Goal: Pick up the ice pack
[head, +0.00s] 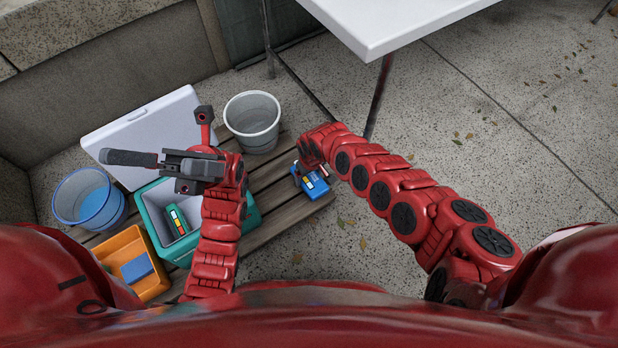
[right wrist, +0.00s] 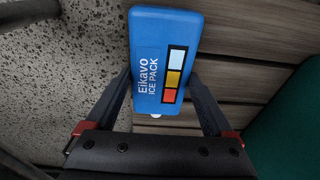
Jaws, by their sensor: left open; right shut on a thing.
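The blue ice pack (head: 316,186) is at the right end of the wooden slatted pallet in the head view. In the right wrist view, the ice pack (right wrist: 165,60) shows its "Eikavo ICE PACK" label and white, yellow and red-orange squares. My right gripper (head: 312,172) is shut on it, with one finger along each side. I cannot tell whether the ice pack is clear of the slats. My left gripper (head: 165,159) is open and empty, above the teal cooler (head: 150,212) and its white lid (head: 140,125).
A green and orange pack (head: 177,219) lies in the cooler. An orange bin (head: 118,250) with a blue item (head: 137,269) and a blue bucket (head: 88,198) stand left. A white table (head: 390,22) is at the back.

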